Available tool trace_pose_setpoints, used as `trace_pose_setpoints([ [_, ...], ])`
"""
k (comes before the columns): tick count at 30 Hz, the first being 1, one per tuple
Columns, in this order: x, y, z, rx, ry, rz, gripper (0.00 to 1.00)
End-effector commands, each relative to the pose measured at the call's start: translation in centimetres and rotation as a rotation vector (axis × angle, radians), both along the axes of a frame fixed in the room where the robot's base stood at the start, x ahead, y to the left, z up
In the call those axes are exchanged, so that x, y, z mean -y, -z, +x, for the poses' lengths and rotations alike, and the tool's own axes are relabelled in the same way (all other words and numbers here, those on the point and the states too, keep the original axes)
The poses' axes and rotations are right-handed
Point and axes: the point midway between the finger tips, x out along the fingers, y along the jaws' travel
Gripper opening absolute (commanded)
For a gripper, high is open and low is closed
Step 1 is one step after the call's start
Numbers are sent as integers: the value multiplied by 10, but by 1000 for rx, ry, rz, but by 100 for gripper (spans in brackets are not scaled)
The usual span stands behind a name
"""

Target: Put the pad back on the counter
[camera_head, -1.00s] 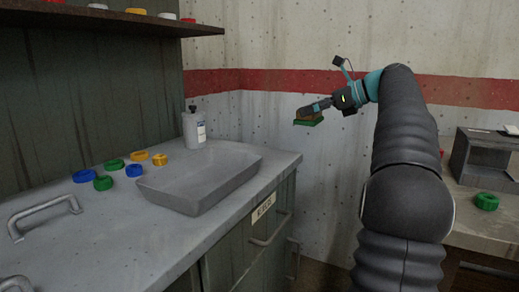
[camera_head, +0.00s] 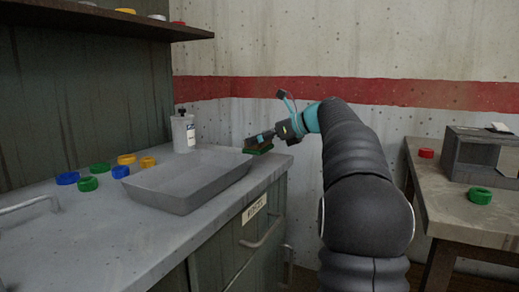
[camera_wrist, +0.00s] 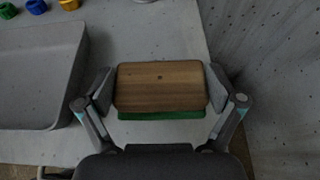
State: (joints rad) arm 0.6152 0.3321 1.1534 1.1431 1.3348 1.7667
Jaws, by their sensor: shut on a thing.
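The pad (camera_wrist: 160,88) has a wooden back and a green underside. My gripper (camera_wrist: 161,90) is shut on its two short sides in the wrist view. In the head view the pad (camera_head: 258,149) is at the far right end of the counter (camera_head: 240,195), right of the grey tray, with its green side down. My gripper (camera_head: 262,139) reaches it from the right. The pad looks level and at or just above the counter top; I cannot tell whether it touches.
A grey tray (camera_head: 165,203) and a white bottle (camera_head: 184,134) stand left of the pad. Several coloured rings (camera_head: 88,184) lie left of the tray. A shelf (camera_head: 100,18) hangs above. A side table (camera_head: 440,205) with a grey box (camera_head: 462,160) stands at right.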

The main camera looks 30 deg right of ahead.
Motion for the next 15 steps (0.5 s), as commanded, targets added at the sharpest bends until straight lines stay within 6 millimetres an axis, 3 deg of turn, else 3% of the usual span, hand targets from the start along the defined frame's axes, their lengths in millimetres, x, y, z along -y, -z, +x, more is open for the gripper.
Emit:
trace_pose_setpoints([
  [4,0,22,0,-1,0,1,57],
  [15,1,25,0,0,1,0,57],
])
